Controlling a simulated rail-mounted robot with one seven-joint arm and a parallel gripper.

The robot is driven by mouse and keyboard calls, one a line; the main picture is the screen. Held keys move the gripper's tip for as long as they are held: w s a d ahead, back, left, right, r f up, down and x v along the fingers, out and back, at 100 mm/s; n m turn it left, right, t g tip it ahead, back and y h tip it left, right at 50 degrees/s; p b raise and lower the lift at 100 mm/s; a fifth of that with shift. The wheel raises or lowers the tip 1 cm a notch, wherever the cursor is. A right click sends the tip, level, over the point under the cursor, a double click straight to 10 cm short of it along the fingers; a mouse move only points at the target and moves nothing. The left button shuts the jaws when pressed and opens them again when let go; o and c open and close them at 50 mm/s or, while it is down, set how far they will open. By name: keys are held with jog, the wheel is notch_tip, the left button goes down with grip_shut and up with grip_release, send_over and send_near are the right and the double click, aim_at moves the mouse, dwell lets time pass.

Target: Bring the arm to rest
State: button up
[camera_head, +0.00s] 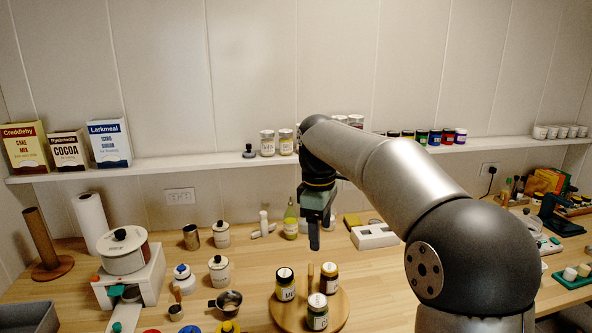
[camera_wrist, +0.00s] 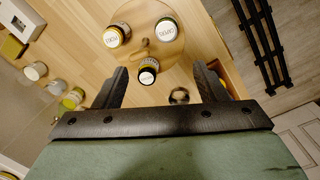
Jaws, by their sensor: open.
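My gripper (camera_head: 314,236) hangs from my arm over the wooden counter, a little behind and above the round wooden turntable (camera_head: 345,298). In the wrist view my gripper (camera_wrist: 163,76) shows two dark fingers spread wide, with nothing held between them.
A wall shelf (camera_head: 200,161) runs behind my arm with boxes, jars and cups. At left stand a white pot (camera_head: 123,255), a paper towel roll (camera_head: 90,222) and a metal saucepan (camera_head: 229,302). A white device (camera_head: 374,237) sits behind my arm.

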jog(key=s+d+f+m, duration=0.3)
jog(key=s+f+m, duration=0.1)
jog(key=s, duration=0.6)
jog(key=s+d+f+m, duration=0.2)
jog(key=s+f+m, duration=0.3)
jog(key=s, duration=0.5)
jog(key=s+d+f+m, duration=0.3)
jog(key=s+f, duration=0.3)
jog(key=s, duration=0.3)
jog(key=shift+s+d+m+y, duration=0.35)
jog(key=shift+s+m+y, duration=0.05)
jog(key=shift+m, duration=0.4)
